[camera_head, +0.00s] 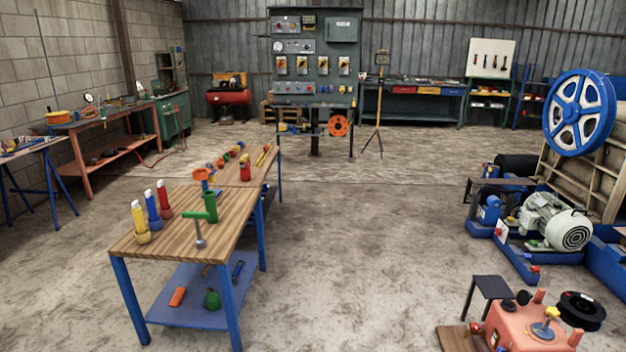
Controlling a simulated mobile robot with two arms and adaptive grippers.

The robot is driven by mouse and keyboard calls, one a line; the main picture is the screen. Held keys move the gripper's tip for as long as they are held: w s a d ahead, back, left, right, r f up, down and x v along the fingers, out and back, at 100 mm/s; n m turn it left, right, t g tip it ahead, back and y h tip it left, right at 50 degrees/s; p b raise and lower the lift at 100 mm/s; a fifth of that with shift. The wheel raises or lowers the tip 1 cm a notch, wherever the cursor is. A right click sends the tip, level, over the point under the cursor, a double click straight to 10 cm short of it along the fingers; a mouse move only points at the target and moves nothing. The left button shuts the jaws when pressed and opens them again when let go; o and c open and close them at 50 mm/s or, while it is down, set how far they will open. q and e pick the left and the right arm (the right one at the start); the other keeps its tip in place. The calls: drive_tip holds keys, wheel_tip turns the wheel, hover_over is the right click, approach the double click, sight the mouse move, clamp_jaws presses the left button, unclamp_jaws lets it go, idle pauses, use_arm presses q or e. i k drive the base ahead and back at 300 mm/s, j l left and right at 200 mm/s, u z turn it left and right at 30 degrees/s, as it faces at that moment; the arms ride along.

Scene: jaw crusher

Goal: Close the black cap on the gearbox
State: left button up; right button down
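A salmon-red housing (515,328), which looks like the gearbox, stands at the bottom right, partly cut off by the lower edge. A small black round piece (523,297) sits on its top at the back; I cannot tell whether this is the cap or whether it is open. A yellow knob (552,312) on a pale round base is to its right. A larger black disc (582,309) with a raised rim shows behind the housing's right side. Neither of my grippers is in view.
A dark flat plate on legs (492,287) stands just behind the housing. Behind that are a pale motor (556,222) and a crusher with a blue flywheel (580,113). A wooden workbench (170,245) with bottles and tools stands left. The concrete floor between is clear.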

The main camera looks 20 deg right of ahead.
sight(523, 296)
drive_tip(key=i+l+z, duration=0.2)
drive_tip(key=i+z, duration=0.2)
drive_tip(key=i, duration=0.25)
drive_tip(key=i+z, duration=0.4)
drive_tip(key=i, duration=0.25)
drive_tip(key=i+j+z, duration=0.25)
drive_tip(key=i+z, duration=0.15)
drive_tip(key=i, duration=0.2)
